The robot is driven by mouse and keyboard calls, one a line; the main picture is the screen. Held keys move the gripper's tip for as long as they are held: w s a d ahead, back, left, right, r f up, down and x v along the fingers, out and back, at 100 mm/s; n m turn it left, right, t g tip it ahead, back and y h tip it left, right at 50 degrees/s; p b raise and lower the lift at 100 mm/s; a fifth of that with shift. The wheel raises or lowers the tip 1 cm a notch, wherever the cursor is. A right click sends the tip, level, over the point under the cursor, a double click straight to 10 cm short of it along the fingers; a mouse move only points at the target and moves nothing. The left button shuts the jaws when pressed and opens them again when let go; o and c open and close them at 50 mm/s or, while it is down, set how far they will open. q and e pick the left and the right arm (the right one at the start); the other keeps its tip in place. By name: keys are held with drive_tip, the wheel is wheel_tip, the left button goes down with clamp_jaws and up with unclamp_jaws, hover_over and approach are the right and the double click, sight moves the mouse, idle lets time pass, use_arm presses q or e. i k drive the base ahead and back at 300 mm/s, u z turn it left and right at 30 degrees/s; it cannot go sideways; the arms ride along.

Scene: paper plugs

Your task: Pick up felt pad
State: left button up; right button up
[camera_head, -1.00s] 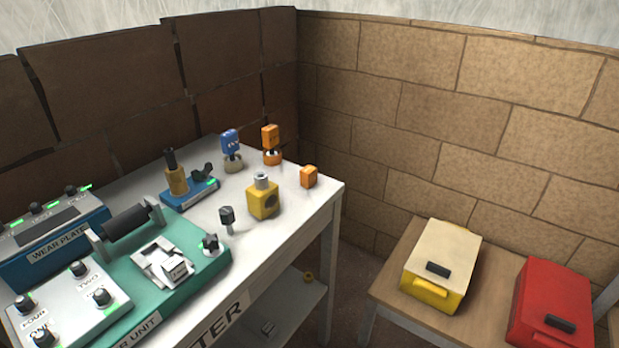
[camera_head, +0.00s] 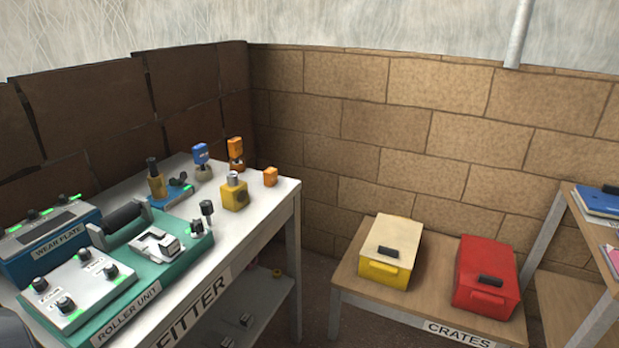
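I cannot pick out a felt pad for certain in the head view. Neither of my grippers is in view. The white table labelled FITTER (camera_head: 250,262) carries the green ROLLER UNIT (camera_head: 150,285) with a dark roller and a white clamp-like part. The blue WEAR PLATE unit (camera_head: 60,242) stands behind it at the left. A yellow block (camera_head: 234,196) with a metal top and a small orange block (camera_head: 270,177) stand near the table's far right corner.
A lower wooden table labelled CRATES (camera_head: 405,322) holds a yellow crate (camera_head: 385,270) and a red crate (camera_head: 475,295), both lidded. A shelf (camera_head: 585,230) with books (camera_head: 600,200) stands at the right edge. A floor gap separates the tables. Brick walls stand behind.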

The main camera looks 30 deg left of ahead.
sight(270, 177)
drive_tip(key=z, duration=0.3)
drive_tip(key=i, duration=1)
drive_tip(key=u, duration=0.1)
